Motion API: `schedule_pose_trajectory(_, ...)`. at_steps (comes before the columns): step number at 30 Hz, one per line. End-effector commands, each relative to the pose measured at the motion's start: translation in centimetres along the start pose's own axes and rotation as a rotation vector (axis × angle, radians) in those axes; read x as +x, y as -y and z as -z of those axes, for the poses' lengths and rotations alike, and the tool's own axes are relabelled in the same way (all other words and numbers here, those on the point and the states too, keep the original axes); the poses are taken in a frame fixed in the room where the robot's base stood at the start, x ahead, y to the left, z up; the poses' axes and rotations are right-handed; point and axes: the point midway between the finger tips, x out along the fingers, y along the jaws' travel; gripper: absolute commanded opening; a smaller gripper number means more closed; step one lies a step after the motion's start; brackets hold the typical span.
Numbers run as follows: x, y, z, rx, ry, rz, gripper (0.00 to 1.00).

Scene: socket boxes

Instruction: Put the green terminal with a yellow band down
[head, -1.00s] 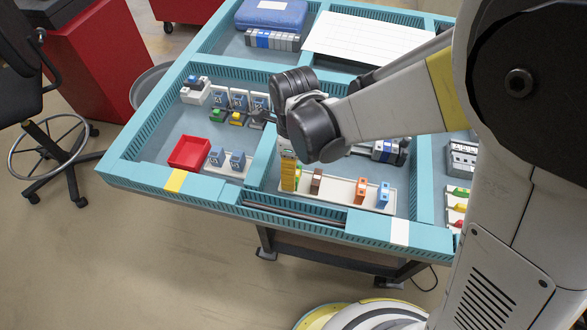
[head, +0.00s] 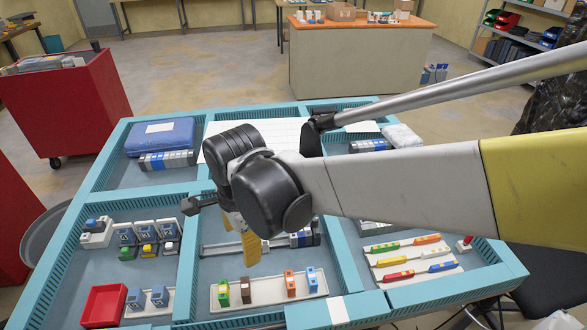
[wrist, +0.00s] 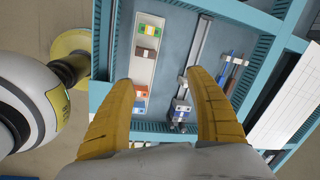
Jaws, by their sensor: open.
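The green terminal (head: 223,293) stands at the left end of a white tray (head: 268,301), apart from my gripper. In the wrist view the green terminal (wrist: 150,29) is at the far end of the tray, beyond the fingertips. My gripper (head: 245,246) hangs above the compartment, behind the tray in the head view. In the wrist view its yellow fingers (wrist: 160,76) are wide apart with nothing gripped between them.
Brown (head: 246,289), orange (head: 290,283) and blue (head: 312,280) terminals share the tray. A metal rail (head: 222,246) with grey-blue parts lies behind it. Teal slotted walls border the compartment. A red bin (head: 103,305) stands left, and coloured strips (head: 400,275) lie right.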

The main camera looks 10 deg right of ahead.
Motion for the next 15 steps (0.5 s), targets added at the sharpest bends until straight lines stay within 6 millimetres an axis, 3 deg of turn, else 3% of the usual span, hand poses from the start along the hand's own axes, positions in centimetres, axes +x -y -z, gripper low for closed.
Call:
schedule_pose_trajectory(1, -1.5, -1.2, 2.5, -0.105, -0.009, 0.047, 0.65)
schedule_pose_trajectory(6, -5.2, -5.0, 9.1, -0.575, -0.123, 0.199, 0.65)
schedule_pose_trajectory(10, -6.7, -8.0, 12.6, -0.886, -0.265, 0.252, 0.65)
schedule_pose_trajectory(15, -7.4, -10.5, 15.0, -1.145, -0.411, 0.250, 0.65)
